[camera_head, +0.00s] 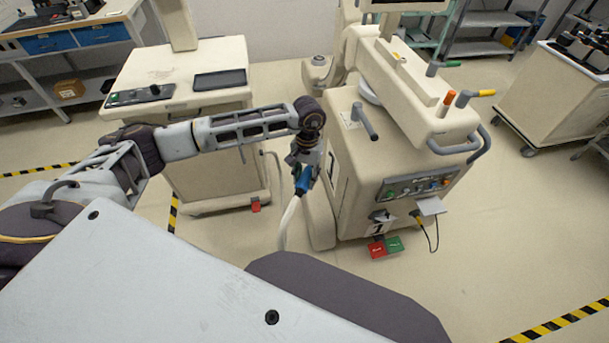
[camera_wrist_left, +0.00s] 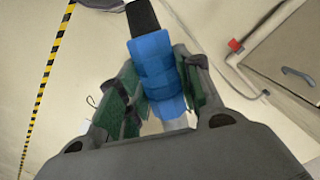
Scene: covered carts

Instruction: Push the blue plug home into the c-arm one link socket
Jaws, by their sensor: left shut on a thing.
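My left gripper (camera_head: 304,165) is shut on the blue plug (camera_head: 302,184), beside the left side of the cream C-arm cart (camera_head: 345,180). A pale cable (camera_head: 288,218) hangs from the plug. In the left wrist view the plug (camera_wrist_left: 158,68) sits between the green finger pads, with a black end at the top and a pale metallic end low between the fingers. The C-arm's front panel (camera_head: 418,188) has several coloured knobs or sockets and is to the right of the gripper, apart from the plug. I cannot tell which socket is the link one. My right gripper is not in view.
A cream console cart (camera_head: 200,150) stands behind my left arm. Open floor (camera_head: 480,240) lies at the right.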

